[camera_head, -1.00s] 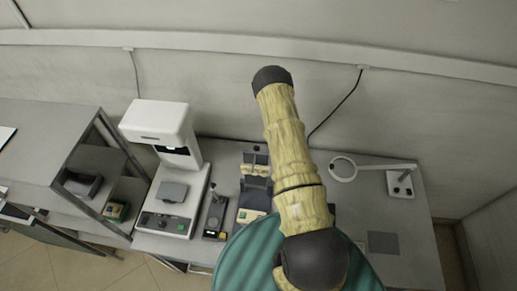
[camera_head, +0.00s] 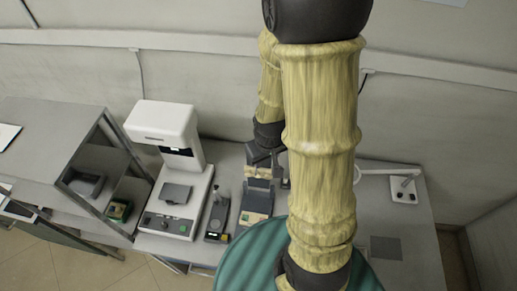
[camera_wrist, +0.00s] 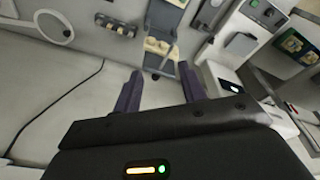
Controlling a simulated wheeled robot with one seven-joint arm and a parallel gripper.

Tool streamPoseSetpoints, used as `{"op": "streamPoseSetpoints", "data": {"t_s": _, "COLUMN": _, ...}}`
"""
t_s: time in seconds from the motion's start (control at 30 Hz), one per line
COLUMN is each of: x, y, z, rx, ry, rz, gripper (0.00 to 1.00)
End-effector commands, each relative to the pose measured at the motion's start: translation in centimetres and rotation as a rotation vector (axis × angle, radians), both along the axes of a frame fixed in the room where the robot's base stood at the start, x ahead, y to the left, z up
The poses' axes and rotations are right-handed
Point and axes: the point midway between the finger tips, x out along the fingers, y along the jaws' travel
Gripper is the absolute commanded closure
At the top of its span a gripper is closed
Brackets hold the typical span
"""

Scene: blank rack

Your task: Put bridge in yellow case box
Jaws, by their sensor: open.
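My gripper (camera_head: 262,158) hangs above the back of the bench in the head view, partly hidden by my arm. In the wrist view its two dark fingers (camera_wrist: 160,88) are apart with nothing between them. Ahead of them stands a dark grey device with beige blocks (camera_wrist: 157,46), also seen in the head view (camera_head: 256,203). A small green and yellow box (camera_head: 119,210) sits on the shelf at left, and shows at upper right in the wrist view (camera_wrist: 296,45). I cannot tell for certain which thing is the bridge or the yellow case box.
A white instrument (camera_head: 171,175) and a small dark device (camera_head: 217,216) stand left of the beige-block device. A dark bin (camera_head: 86,184) sits in the rack. A grey pad (camera_head: 385,248) lies at front right. A teal round surface (camera_head: 250,258) is in front.

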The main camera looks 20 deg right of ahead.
Motion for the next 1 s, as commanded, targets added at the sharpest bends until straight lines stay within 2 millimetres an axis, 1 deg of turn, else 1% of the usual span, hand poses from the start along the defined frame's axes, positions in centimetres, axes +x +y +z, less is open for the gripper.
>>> {"op": "streamPoseSetpoints", "data": {"t_s": 0.03, "x": 0.0, "y": 0.6, "z": 1.7, "rx": 0.008, "ry": -0.018, "rz": -0.012, "gripper": 0.59}}
{"op": "streamPoseSetpoints", "data": {"t_s": 0.1, "x": -0.5, "y": 1.3, "z": 3.6, "rx": 0.021, "ry": -0.029, "rz": -0.033, "gripper": 0.59}}
{"op": "streamPoseSetpoints", "data": {"t_s": 0.2, "x": -1.3, "y": 2.3, "z": 6.1, "rx": 0.038, "ry": -0.042, "rz": -0.057, "gripper": 0.59}}
{"op": "streamPoseSetpoints", "data": {"t_s": 0.3, "x": -2.0, "y": 3.0, "z": 7.7, "rx": 0.05, "ry": -0.048, "rz": -0.076, "gripper": 0.59}}
{"op": "streamPoseSetpoints", "data": {"t_s": 0.4, "x": -2.4, "y": 3.3, "z": 8.4, "rx": 0.057, "ry": -0.048, "rz": -0.084, "gripper": 0.59}}
{"op": "streamPoseSetpoints", "data": {"t_s": 0.63, "x": -2.5, "y": 3.3, "z": 8.4, "rx": 0.057, "ry": -0.045, "rz": -0.086, "gripper": 0.59}}
{"op": "streamPoseSetpoints", "data": {"t_s": 0.67, "x": -2.5, "y": 3.3, "z": 8.4, "rx": 0.057, "ry": -0.045, "rz": -0.086, "gripper": 0.55}}
{"op": "streamPoseSetpoints", "data": {"t_s": 0.7, "x": -2.5, "y": 3.3, "z": 8.4, "rx": 0.057, "ry": -0.045, "rz": -0.086, "gripper": 0.47}}
{"op": "streamPoseSetpoints", "data": {"t_s": 0.77, "x": -2.5, "y": 3.3, "z": 8.4, "rx": 0.057, "ry": -0.046, "rz": -0.086, "gripper": 0.35}}
{"op": "streamPoseSetpoints", "data": {"t_s": 0.8, "x": -2.5, "y": 3.3, "z": 8.4, "rx": 0.057, "ry": -0.046, "rz": -0.086, "gripper": 0.27}}
{"op": "streamPoseSetpoints", "data": {"t_s": 0.87, "x": -2.4, "y": 3.3, "z": 8.4, "rx": 0.057, "ry": -0.046, "rz": -0.086, "gripper": 0.16}}
{"op": "streamPoseSetpoints", "data": {"t_s": 0.93, "x": -2.4, "y": 3.1, "z": 8.3, "rx": 0.057, "ry": -0.044, "rz": -0.089, "gripper": 0.02}}
{"op": "streamPoseSetpoints", "data": {"t_s": 1.0, "x": -2.2, "y": 2.6, "z": 7.9, "rx": 0.056, "ry": -0.04, "rz": -0.101, "gripper": 0.0}}
